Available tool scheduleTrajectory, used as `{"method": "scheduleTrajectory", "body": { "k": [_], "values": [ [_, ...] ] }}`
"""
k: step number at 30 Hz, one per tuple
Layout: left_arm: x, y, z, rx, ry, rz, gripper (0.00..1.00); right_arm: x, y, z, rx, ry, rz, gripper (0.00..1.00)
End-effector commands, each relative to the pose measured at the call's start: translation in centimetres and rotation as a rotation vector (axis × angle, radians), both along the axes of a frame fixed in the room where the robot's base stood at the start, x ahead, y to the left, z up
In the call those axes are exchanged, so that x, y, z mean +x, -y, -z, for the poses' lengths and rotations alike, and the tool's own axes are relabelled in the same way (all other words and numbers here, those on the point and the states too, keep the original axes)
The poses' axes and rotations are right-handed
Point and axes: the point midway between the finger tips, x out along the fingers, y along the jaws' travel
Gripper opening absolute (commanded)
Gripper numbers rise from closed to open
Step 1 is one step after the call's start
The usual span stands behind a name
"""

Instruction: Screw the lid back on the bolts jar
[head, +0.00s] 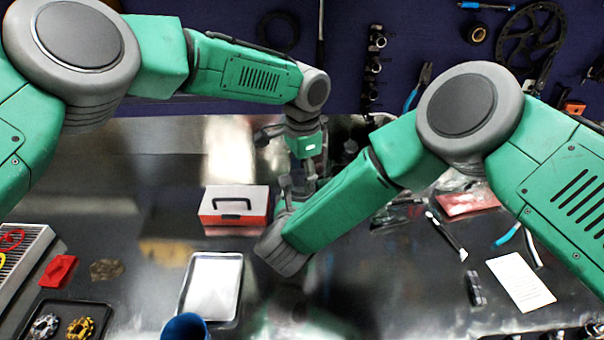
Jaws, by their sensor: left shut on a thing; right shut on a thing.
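My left gripper (308,165) is near the middle of the bench, below the end of the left forearm, with its green body and grey fingers partly showing. My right gripper (287,188) is close beside it, beyond the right wrist, mostly hidden behind the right forearm. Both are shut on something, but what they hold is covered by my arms. I cannot make out the bolts jar or its lid, nor whether they touch.
A pale tray (212,284) and a blue cup (186,328) are nearer the front. A black parts tray (62,309) is front left. A white paper (520,282) and tools lie right.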

Motion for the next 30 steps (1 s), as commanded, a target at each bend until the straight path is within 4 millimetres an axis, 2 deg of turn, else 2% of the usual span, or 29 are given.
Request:
{"method": "scheduleTrajectory", "body": {
  "k": [17,18,20,23,30],
  "values": [
    [0.0,0.0,1.2,0.001,0.0,0.0,0.43,0.0,0.0,0.0,0.0,-0.001,0.001,0.05],
    [0.0,0.0,1.2,0.0,0.0,0.001,0.43,0.0,0.0,0.0,0.0,-0.001,0.001,0.0],
    [0.0,0.0,1.1,0.0,0.0,0.013,0.43,0.0,0.0,0.0,0.0,0.0,0.001,0.0],
    [0.0,0.0,1.1,0.001,-0.001,0.1,0.43,0.0,0.0,0.0,0.0,0.0,0.001,0.0],
    [-0.2,-0.1,1.1,0.002,-0.001,0.595,0.43,0.0,0.1,0.0,0.0,-0.001,0.001,0.0]
  ]
}}
